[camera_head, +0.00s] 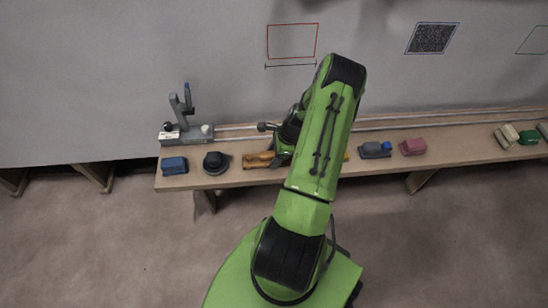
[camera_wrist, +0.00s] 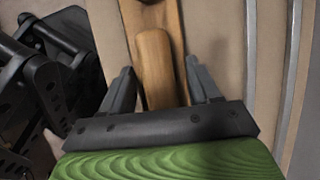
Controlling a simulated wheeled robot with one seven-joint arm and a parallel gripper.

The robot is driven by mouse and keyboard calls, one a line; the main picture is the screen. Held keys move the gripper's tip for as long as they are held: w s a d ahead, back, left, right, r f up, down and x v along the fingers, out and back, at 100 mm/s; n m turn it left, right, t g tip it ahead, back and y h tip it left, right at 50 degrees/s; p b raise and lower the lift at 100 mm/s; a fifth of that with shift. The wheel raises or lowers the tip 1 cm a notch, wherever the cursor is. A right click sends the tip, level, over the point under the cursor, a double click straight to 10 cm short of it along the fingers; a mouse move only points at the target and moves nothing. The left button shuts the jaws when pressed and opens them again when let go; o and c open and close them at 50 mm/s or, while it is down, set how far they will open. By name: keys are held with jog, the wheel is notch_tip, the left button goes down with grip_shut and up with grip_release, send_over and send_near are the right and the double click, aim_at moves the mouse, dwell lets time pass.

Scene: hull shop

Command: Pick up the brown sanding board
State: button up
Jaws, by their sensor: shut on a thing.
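The brown sanding board (camera_head: 258,160) lies along the bench, with its left end showing in the head view and its middle hidden behind my arm. In the wrist view its rounded wooden handle (camera_wrist: 155,62) runs between the two dark fingers of my gripper (camera_wrist: 160,75). My gripper is shut on this handle. In the head view the fingertips are hidden by the arm. The board appears to rest on the bench; I cannot tell whether there is a gap beneath it.
On the bench (camera_head: 232,178) stand a blue block (camera_head: 174,165) and a dark round tool (camera_head: 215,162) at left. A grey-blue tool (camera_head: 375,150) and a pink block (camera_head: 413,146) are at right. A metal rail (camera_head: 430,122) runs behind, before the grey hull wall.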

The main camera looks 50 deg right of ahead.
notch_tip(320, 180, up, 11)
jog(key=p, duration=0.3)
jog(key=shift+f, duration=0.2)
